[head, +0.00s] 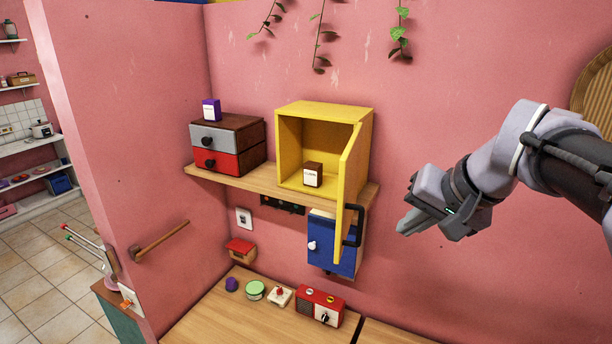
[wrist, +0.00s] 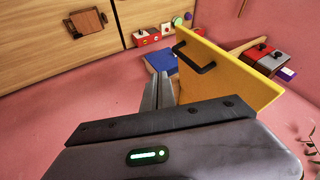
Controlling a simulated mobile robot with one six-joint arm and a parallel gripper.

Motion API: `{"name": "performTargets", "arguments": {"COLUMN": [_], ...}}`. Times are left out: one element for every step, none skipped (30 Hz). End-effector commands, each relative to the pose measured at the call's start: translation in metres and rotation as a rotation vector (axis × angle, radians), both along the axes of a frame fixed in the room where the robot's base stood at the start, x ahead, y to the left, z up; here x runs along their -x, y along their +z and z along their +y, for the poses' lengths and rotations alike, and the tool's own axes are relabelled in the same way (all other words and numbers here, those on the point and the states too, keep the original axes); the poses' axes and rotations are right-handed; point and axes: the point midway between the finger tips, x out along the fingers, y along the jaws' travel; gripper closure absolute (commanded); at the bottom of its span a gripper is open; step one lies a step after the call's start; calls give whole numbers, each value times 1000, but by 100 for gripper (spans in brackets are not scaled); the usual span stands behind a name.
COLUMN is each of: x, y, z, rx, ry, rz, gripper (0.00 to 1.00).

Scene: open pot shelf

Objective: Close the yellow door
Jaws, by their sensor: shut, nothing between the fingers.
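The yellow door (head: 350,190) stands wide open, swung out toward me from the right side of the yellow cabinet (head: 323,109). It has a black handle (head: 353,228) on its outer face. In the wrist view the yellow door (wrist: 228,72) and its black handle (wrist: 194,58) show just beyond my fingers. My gripper (head: 404,228) is to the right of the door, apart from it in the head view, with its fingers shut and empty. The fingers also show in the wrist view (wrist: 158,92). A small brown box (head: 313,175) stands inside the cabinet.
A wooden shelf (head: 230,181) carries the cabinet and a grey and red drawer unit (head: 229,146). A blue cabinet (head: 330,255) hangs below it. A red radio (head: 319,305) and small items stand on the counter (head: 220,318). Space right of the door is clear.

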Motion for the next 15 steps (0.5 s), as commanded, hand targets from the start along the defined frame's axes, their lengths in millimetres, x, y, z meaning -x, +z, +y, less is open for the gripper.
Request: {"name": "performTargets", "arguments": {"x": [-6, -9, -14, -18, -22, -26, -30, -33, -36, -38, -40, -43, -44, -45, -46], "y": [-9, -15, -22, -27, -32, -39, -39, -37, -36, -36, -36, -36, -36, -37, -37], "z": [3, 5, 6, 8, 9, 10, 14, 20, 26, 29, 32, 36, 38, 40, 42], "rx": [-1, -2, -1, -1, -1, 0, 0, 1, 1, 1, 1, 1, 1, 1, 0], "ry": [3, 3, 3, 3, 2, 1, 3, 4, 5, 4, 3, 3, 3, 2, 1], "rz": [4, 4, 4, 4, 3, 4, 2, 0, 1, 0, 1, 1, 0, 0, 1], "gripper": [100, 100, 100, 100, 100, 100, 100, 100, 100, 100, 100, 100, 100, 100, 100]}}
